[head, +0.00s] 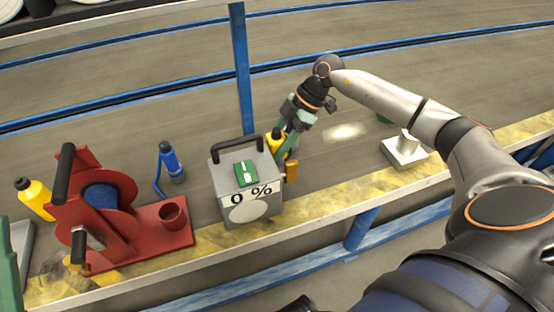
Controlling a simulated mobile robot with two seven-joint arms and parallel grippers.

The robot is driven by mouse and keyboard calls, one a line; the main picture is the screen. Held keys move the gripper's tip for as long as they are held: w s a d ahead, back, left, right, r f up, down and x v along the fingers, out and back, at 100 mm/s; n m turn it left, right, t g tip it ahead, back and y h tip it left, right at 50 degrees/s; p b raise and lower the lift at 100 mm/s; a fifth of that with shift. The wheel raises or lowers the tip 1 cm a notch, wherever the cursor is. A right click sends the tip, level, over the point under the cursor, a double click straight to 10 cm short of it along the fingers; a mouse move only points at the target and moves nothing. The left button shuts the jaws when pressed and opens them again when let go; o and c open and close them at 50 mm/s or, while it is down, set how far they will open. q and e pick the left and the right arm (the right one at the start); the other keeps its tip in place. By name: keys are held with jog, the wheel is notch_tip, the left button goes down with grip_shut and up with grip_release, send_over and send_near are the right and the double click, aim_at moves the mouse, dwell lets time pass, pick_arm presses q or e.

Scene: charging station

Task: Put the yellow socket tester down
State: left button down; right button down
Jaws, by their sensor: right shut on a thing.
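The yellow socket tester (275,140) shows partly in the head view, with a dark top, just behind the grey box. My right gripper (288,147) has green fingers shut on it. The fingers point down and left, close beside the box's right side. The box and fingers hide much of the tester, so I cannot tell whether it touches the shelf. My left gripper is not in view.
The grey box (262,210) reads "0 %" and has a black handle. A red reel stand (150,229), a blue torch-like tool (171,160) and a yellow bottle (36,199) are at left. A white block (404,152) stands right. The shelf between box and block is mostly clear.

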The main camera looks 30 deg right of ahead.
notch_tip(320, 180, down, 5)
jog(key=shift+f+b, duration=0.1)
jog(key=shift+b, duration=0.9)
jog(key=shift+c, duration=1.1)
grip_release()
jog(key=shift+r, duration=0.2)
jog(key=p+v, duration=0.4)
jog(key=v, duration=0.7)
jog(key=shift+d+r, duration=0.25)
jog(key=shift+r, duration=0.1)
